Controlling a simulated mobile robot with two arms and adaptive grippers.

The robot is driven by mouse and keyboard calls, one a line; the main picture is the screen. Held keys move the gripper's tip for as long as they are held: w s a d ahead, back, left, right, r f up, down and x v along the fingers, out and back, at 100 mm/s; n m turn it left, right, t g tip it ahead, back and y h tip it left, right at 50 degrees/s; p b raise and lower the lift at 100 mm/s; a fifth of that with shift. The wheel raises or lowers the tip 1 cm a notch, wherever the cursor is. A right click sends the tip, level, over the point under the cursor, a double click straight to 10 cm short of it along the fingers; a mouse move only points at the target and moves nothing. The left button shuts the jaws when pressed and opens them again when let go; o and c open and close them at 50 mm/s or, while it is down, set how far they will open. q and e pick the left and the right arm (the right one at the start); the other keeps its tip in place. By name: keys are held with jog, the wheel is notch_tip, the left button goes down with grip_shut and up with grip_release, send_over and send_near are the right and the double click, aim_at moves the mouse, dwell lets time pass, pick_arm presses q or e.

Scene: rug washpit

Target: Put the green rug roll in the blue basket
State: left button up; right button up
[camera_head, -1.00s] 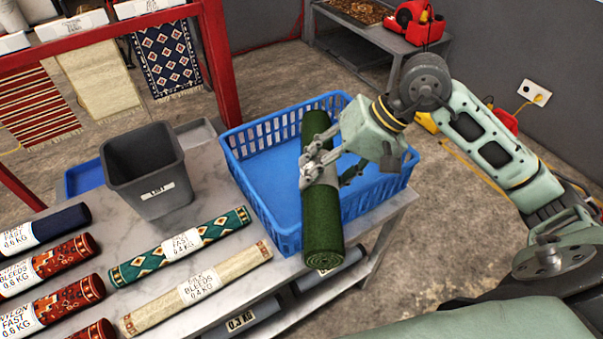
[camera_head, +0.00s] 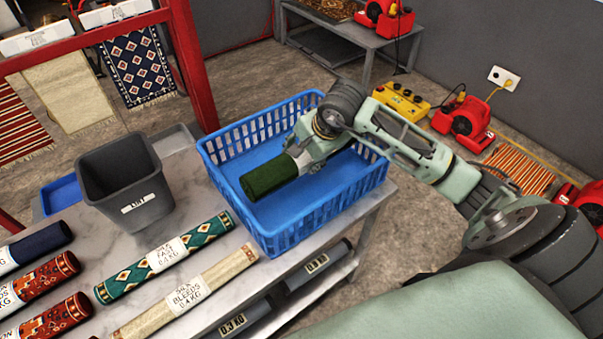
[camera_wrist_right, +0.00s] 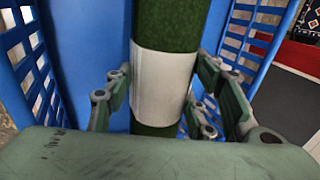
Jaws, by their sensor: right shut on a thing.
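The green rug roll (camera_head: 268,178) is over the inside of the blue basket (camera_head: 297,225), partly hidden by my right wrist in the head view. My right gripper (camera_head: 300,158) holds it. In the right wrist view, the fingers of my right gripper (camera_wrist_right: 160,95) are on both sides of the white label band (camera_wrist_right: 162,85) around the green roll (camera_wrist_right: 172,25). The basket's blue walls (camera_wrist_right: 28,60) rise on both sides of the roll there. I cannot tell whether the roll touches the basket's floor. My left gripper is not in view.
A grey bin (camera_head: 125,185) stands on the metal table left of the basket. A teal patterned roll (camera_head: 165,258), a cream roll (camera_head: 190,292) and several other rolls lie at the front left. A red rack post (camera_head: 193,65) stands behind.

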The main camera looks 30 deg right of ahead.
aim_at(311, 165)
jog(key=shift+w+f+p, duration=0.1)
jog(key=shift+f+p, duration=0.3)
jog(key=shift+f, duration=2.95)
jog(key=shift+f, duration=0.15)
jog(key=o, duration=1.7)
jog(key=shift+r, duration=0.25)
jog(key=b+v, duration=0.1)
jog(key=v, duration=0.9)
jog(key=shift+r, duration=0.15)
jog(key=shift+s+r, duration=0.55)
jog(key=shift+r, duration=0.05)
